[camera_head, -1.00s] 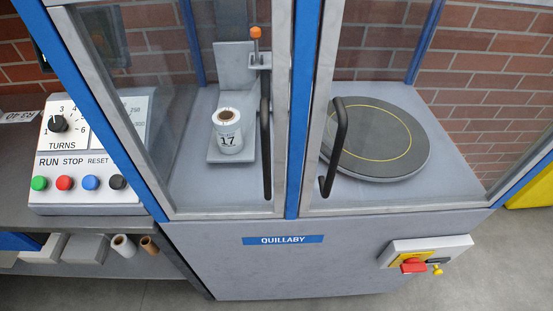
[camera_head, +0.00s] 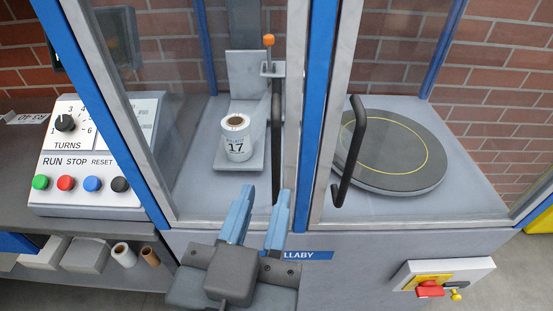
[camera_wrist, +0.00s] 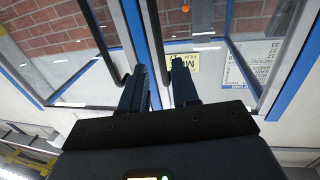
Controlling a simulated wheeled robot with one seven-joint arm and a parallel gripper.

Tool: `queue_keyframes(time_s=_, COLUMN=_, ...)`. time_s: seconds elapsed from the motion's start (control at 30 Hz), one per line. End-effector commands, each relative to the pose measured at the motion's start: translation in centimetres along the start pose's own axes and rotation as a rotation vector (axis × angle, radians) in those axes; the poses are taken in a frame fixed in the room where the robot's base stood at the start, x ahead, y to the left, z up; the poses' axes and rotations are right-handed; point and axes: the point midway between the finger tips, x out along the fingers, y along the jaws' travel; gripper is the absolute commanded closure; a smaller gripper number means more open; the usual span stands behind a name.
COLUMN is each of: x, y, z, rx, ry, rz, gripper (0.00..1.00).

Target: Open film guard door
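Two clear doors in grey frames close the front of the machine. The left door's frame (camera_head: 292,90) is in front of the film roll (camera_head: 236,138), marked 17, so this looks like the film guard door. Its black upright handle (camera_head: 276,125) is near its right edge; my gripper partly hides the handle's lower end. My gripper (camera_head: 263,192) has two blue fingers, apart, pointing at the handle from below. In the wrist view, a dark bar (camera_wrist: 154,40) shows between the open fingers (camera_wrist: 162,72); I cannot tell whether they touch it.
The right door's handle (camera_head: 349,150) stands close by, in front of a round turntable (camera_head: 395,160). A control panel (camera_head: 85,165) is at the left. A box with a red switch (camera_head: 430,291) juts out at lower right. Film cores (camera_head: 124,254) lie on a low shelf.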

Motion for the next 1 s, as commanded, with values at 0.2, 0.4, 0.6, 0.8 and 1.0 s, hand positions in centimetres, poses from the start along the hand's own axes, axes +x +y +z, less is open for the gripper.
queue_keyframes(time_s=0.2, x=1.1, y=-0.1, z=-0.6, rx=0.016, ry=0.007, rz=0.015, gripper=0.7)
queue_keyframes(time_s=0.4, x=4.3, y=-0.1, z=-0.7, rx=0.014, ry=0.006, rz=0.015, gripper=0.7)
queue_keyframes(time_s=0.6, x=6.8, y=-0.1, z=-0.6, rx=0.015, ry=0.007, rz=0.013, gripper=0.7)
queue_keyframes(time_s=0.8, x=7.7, y=-0.1, z=-0.5, rx=0.015, ry=0.006, rz=0.011, gripper=0.7)
queue_keyframes(time_s=1.0, x=7.7, y=-0.1, z=-0.4, rx=0.015, ry=0.006, rz=0.011, gripper=0.7)
